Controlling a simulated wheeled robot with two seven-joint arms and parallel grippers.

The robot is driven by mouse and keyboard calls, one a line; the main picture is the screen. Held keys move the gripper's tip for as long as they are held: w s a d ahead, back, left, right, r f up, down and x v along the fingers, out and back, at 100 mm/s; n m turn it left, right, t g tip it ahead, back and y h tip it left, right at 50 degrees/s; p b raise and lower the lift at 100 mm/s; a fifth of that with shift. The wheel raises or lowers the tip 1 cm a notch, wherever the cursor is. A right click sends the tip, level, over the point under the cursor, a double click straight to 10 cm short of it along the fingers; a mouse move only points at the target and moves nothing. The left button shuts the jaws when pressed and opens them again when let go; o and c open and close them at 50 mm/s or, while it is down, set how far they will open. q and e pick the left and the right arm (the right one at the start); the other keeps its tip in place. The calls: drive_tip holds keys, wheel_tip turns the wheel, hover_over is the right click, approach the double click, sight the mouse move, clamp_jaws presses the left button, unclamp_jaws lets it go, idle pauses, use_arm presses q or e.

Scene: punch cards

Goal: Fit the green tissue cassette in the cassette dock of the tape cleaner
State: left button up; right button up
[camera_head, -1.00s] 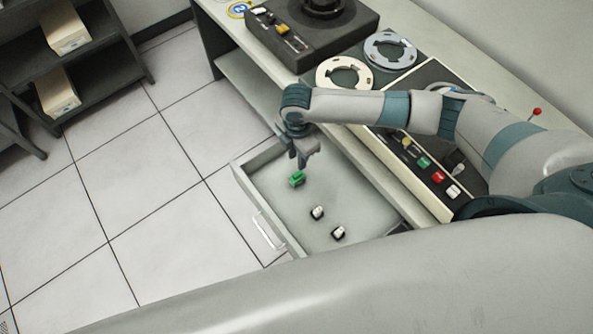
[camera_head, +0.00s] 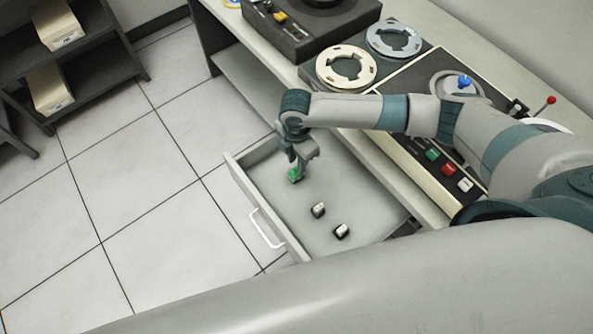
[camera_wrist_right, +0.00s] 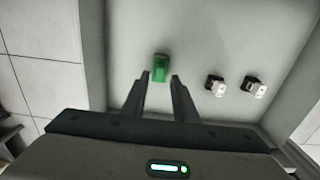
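The green tissue cassette (camera_head: 294,175) lies in the open drawer, near its far left part, partly hidden by my right gripper (camera_head: 299,170) in the head view. In the right wrist view the cassette (camera_wrist_right: 160,66) is just beyond and between the two fingertips of my right gripper (camera_wrist_right: 159,79). The fingers are apart, with nothing clasped. A dark device (camera_head: 312,32) with a yellow button stands on the desk at the top; I cannot tell whether it is the tape cleaner, and no cassette dock is clearly visible. My left gripper is out of view.
Two small white-and-black pieces (camera_head: 318,210) (camera_head: 341,231) lie nearer in the drawer (camera_head: 275,225). The desk above carries tape reels (camera_head: 346,66) and a console with coloured buttons (camera_head: 449,169). Shelves with boxes (camera_head: 57,25) stand at the left. The floor between is clear.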

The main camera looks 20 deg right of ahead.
sight(296, 168)
drive_tip(key=shift+f+b, duration=0.5)
drive_tip(key=shift+f, duration=1.1)
drive_tip(key=shift+c, duration=0.7)
clamp_jaws()
drive_tip(key=shift+r+p, duration=3)
drive_tip(key=shift+w, duration=0.1)
